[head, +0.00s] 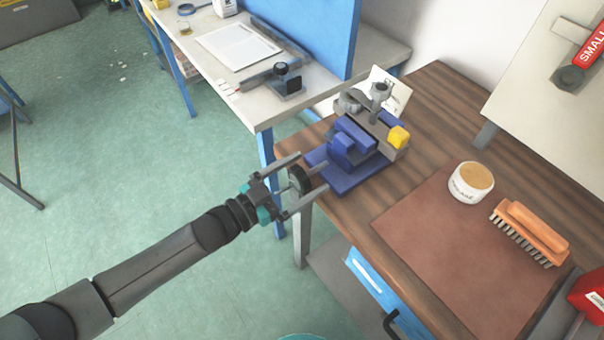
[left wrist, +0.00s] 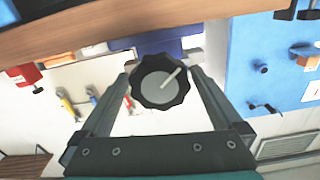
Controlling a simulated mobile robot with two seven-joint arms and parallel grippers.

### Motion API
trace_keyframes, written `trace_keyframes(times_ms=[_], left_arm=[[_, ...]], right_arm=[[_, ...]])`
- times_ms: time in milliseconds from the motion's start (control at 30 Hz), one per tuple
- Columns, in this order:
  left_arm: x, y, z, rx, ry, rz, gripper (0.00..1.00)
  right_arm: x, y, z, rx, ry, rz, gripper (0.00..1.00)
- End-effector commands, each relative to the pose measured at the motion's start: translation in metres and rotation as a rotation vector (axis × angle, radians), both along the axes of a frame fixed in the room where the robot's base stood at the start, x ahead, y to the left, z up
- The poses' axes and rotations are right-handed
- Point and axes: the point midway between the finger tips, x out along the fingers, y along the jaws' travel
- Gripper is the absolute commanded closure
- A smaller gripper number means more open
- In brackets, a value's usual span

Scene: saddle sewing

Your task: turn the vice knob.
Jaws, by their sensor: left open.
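The blue vice (head: 347,158) stands on the left corner of the wooden workbench. Its round black knob (head: 299,179) sticks out on the side facing my left arm. My left gripper (head: 314,173) is open, with one finger on either side of the knob. In the left wrist view the knob (left wrist: 161,81) shows a dark scalloped rim and a grey face with a pale slanted line. It sits between the two fingers of the gripper (left wrist: 163,84); I cannot tell whether they touch it. My right gripper is not in view.
A brown leather mat (head: 450,240) lies on the workbench, with a white round tin (head: 471,183) and an orange-handled brush (head: 530,232) on it. A pale table (head: 255,100) with a blue panel (head: 310,30) stands behind. Green floor is open at left.

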Motion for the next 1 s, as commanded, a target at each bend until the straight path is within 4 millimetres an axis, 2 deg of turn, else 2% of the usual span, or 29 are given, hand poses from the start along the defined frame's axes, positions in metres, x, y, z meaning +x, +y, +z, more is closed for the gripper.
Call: trace_keyframes(times_ms=[200, 900, 1000], left_arm=[[0.0002, -0.0001, 0.0001, 0.000, 0.000, 0.000, 0.00], [0.0000, 0.0003, 0.0002, -0.001, -0.001, 0.000, 0.79], [-0.0001, 0.0003, 0.0002, 0.004, -0.007, 0.000, 0.79]], right_arm=[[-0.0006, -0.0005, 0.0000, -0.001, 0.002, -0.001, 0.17], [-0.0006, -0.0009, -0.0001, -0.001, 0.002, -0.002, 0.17], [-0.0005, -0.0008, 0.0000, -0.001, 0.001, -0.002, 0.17]])
